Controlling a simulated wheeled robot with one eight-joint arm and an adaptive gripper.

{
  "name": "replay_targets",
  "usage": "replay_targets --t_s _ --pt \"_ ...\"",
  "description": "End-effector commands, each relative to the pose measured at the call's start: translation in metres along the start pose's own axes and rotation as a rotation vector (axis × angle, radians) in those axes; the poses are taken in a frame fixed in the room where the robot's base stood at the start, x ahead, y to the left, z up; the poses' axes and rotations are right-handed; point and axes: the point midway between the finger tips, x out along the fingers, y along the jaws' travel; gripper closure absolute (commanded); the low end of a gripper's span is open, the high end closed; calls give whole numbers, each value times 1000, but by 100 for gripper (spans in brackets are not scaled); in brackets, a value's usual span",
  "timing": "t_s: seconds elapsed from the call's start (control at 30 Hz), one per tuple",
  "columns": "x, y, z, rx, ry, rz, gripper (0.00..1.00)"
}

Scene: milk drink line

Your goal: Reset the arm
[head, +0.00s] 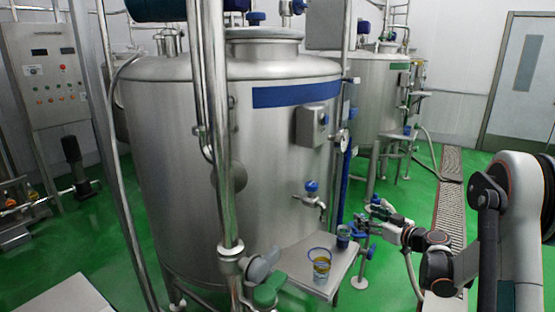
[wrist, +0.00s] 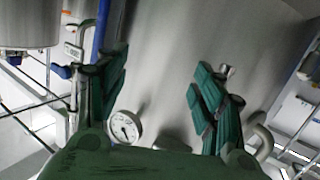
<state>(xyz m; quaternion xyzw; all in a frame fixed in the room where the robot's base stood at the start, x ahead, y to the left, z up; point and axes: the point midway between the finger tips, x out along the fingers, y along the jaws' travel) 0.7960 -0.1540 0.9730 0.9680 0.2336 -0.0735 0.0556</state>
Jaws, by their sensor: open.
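My arm reaches in from the right in the head view. My gripper (head: 374,211) is beside the small shelf at the front of the big steel tank (head: 255,150). In the wrist view my gripper (wrist: 160,85) has its green fingers wide apart. Only the tank's grey wall (wrist: 165,60) shows between them, and nothing is held. A clear cup with yellowish contents (head: 320,266) stands on the shelf (head: 300,262). A dark blue cup (head: 343,237) stands farther back on it, apart from the gripper as far as I can tell.
A tap with a blue handle (head: 312,193) juts from the tank above the shelf. A vertical steel pipe (head: 217,130) stands in front of the tank. A round gauge (wrist: 125,127) shows close by in the wrist view. Green floor (head: 405,290) is open to the right.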

Motion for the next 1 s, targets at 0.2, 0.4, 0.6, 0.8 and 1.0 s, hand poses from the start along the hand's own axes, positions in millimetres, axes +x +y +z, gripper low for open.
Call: replay_targets --t_s 0.2,0.4,0.6,0.8,1.0 --pt "-11 0 -133 -58 180 204 38" --pt "-42 -3 -213 -50 241 411 38" --pt "-82 -18 -252 3 193 589 38" --pt "-126 -50 -252 83 46 701 38" --pt "-168 -106 -222 169 -172 715 38"
